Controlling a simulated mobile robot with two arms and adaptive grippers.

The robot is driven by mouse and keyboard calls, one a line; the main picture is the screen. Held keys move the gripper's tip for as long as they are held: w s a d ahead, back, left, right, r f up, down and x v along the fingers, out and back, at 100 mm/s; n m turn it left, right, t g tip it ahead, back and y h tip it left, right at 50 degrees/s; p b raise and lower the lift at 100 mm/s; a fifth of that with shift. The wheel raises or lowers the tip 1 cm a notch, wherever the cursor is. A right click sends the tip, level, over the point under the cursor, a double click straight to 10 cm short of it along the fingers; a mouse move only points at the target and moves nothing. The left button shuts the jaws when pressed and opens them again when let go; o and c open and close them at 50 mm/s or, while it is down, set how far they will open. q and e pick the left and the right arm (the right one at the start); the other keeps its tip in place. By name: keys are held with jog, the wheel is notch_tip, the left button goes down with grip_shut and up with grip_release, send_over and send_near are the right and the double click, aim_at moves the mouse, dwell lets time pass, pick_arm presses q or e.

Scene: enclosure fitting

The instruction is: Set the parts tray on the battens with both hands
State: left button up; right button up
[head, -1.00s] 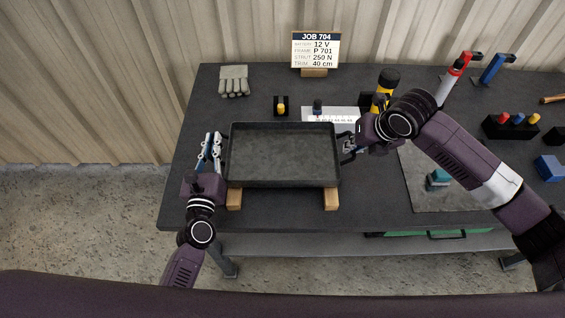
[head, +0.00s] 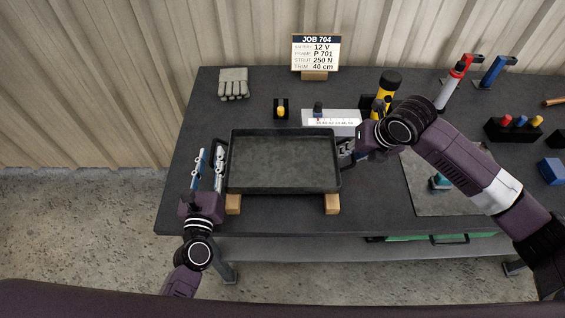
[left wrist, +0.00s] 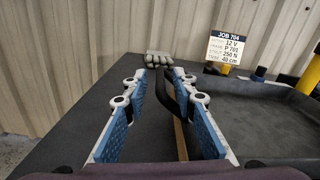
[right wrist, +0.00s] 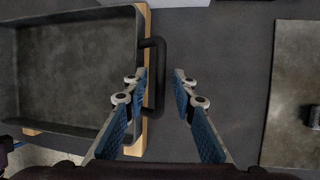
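The black parts tray (head: 284,190) lies flat across two wooden battens, whose near ends (head: 233,204) and (head: 332,204) stick out in front. My left gripper (head: 208,160) is open beside the tray's left side. In the left wrist view the tray's dark handle (left wrist: 178,100) shows between the spread fingers, close to the right one. My right gripper (head: 346,148) is open at the tray's right side. In the right wrist view the right handle (right wrist: 160,75) shows between its spread fingers, nearer the left one. Neither gripper clamps a handle. The tray is empty.
Behind the tray stand a small yellow-topped piece (head: 281,110), a white labelled block (head: 330,122) and a job sign (head: 315,52). Grey gloves (head: 233,84) lie at the back left. A grey mat (head: 425,195) lies right of the tray, under my right arm.

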pick_arm(q)
jog(key=s, duration=0.8)
jog(key=shift+s+d, duration=0.15)
jog(key=shift+s, duration=0.2)
pick_arm(e)
jog(key=shift+s, duration=0.1)
pick_arm(q)
jog(key=shift+s, duration=0.1)
pick_arm(e)
jog(key=v, duration=1.2)
jog(key=shift+d, duration=0.1)
